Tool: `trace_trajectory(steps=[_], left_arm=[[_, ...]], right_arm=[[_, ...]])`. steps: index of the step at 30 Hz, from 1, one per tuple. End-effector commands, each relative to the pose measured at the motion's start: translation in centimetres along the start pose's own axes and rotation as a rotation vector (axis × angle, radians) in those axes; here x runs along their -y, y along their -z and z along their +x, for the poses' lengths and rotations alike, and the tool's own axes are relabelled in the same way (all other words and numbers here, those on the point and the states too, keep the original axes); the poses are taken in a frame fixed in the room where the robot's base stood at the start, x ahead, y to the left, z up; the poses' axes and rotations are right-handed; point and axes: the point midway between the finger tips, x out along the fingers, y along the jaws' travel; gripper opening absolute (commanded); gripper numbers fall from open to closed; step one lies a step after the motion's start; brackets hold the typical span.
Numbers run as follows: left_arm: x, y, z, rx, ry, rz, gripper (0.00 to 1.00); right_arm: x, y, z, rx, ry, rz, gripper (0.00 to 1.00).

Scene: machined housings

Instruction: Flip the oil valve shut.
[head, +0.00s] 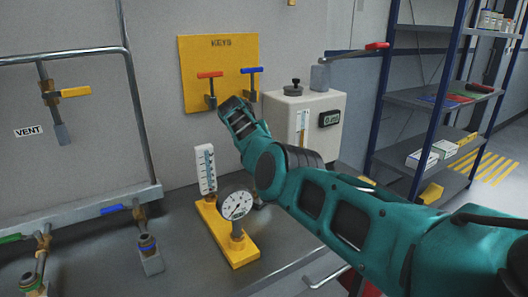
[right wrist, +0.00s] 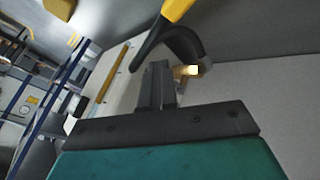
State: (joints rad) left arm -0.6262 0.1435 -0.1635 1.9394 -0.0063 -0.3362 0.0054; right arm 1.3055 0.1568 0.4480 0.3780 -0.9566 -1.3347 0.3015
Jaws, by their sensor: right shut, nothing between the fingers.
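No label reading oil is legible, so I cannot tell which valve is the oil valve. A valve with a yellow lever (head: 74,91) is on the left pipe frame, above a VENT label. Valves with a blue lever (head: 112,209) and a green lever (head: 10,238) are lower left. A red-ended lever (head: 377,46) sticks out at the upper right. My right gripper (head: 236,112) is in front of the yellow board, and its fingers are together in the right wrist view (right wrist: 155,88). A dark curved part with a yellow end (right wrist: 178,10) is close beyond the fingertips; contact is unclear. My left gripper is out of view.
A cream box (head: 335,103) stands right of my gripper. A dial gauge (head: 237,205) stands on a yellow base (head: 213,222). Shelves (head: 415,97) are at right.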

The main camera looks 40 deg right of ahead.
Motion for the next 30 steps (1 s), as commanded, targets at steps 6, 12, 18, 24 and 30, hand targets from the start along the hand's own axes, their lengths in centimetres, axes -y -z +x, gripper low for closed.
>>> trace_trajectory(steps=[6,12,18,24,30], left_arm=[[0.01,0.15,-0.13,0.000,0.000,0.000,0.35],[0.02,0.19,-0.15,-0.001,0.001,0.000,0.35],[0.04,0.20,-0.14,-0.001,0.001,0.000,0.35],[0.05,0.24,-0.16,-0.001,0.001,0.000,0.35],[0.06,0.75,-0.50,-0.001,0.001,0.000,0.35]], right_arm=[[-0.06,-0.09,0.13,0.004,-0.002,0.000,0.00],[-0.03,-0.12,0.18,0.005,-0.002,0.000,0.00],[-0.04,-0.15,0.22,0.005,-0.003,0.000,0.00],[-0.06,-0.15,0.22,0.006,-0.003,0.000,0.00],[-0.37,0.09,-0.18,0.005,-0.003,0.000,0.00]])
